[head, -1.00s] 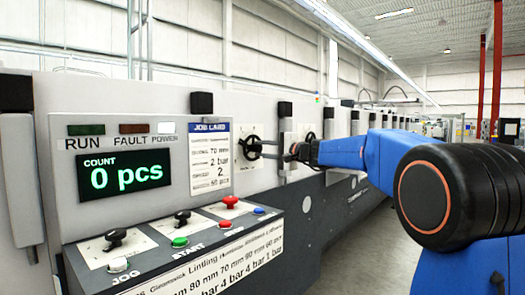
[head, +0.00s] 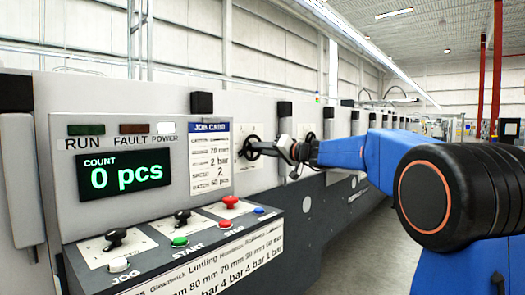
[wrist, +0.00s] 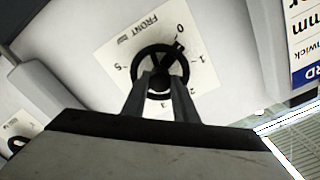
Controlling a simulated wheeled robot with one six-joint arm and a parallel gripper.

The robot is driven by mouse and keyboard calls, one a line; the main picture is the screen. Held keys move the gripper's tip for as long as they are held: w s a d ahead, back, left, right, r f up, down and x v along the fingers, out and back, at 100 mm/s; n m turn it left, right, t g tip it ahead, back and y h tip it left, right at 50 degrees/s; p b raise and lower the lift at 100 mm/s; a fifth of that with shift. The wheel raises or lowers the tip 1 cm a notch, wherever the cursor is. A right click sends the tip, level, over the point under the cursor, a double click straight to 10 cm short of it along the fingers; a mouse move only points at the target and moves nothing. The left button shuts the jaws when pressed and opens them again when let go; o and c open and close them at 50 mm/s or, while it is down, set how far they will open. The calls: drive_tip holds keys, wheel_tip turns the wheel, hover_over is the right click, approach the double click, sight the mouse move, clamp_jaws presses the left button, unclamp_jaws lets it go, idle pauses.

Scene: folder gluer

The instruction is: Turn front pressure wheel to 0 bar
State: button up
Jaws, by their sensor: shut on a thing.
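The front pressure wheel (head: 254,147) is a black spoked handwheel on the machine's pale front, right of the job card. In the wrist view the wheel (wrist: 182,62) sits on a white plate (wrist: 115,47) marked FRONT, with a scale from 0 to 5. A dark mark on its rim lies close to the 0. My gripper (head: 275,149) reaches the wheel from the right. The fingers hide part of the lower rim and scale.
The job card (head: 209,160) hangs left of the wheel. A console (head: 175,240) with knobs and coloured buttons juts out below. The display (head: 124,175) reads 0 pcs. Another dial (wrist: 15,140) shows at the wrist view's lower left. The aisle at right is open floor.

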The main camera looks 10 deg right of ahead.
drive_tip(key=shift+f+n, duration=0.15)
drive_tip(key=shift+n, duration=0.95)
drive_tip(key=o, duration=1.1)
drive_tip(key=shift+c, duration=0.2)
drive_tip(key=shift+s+d, duration=0.1)
drive_tip(key=v, duration=1.7)
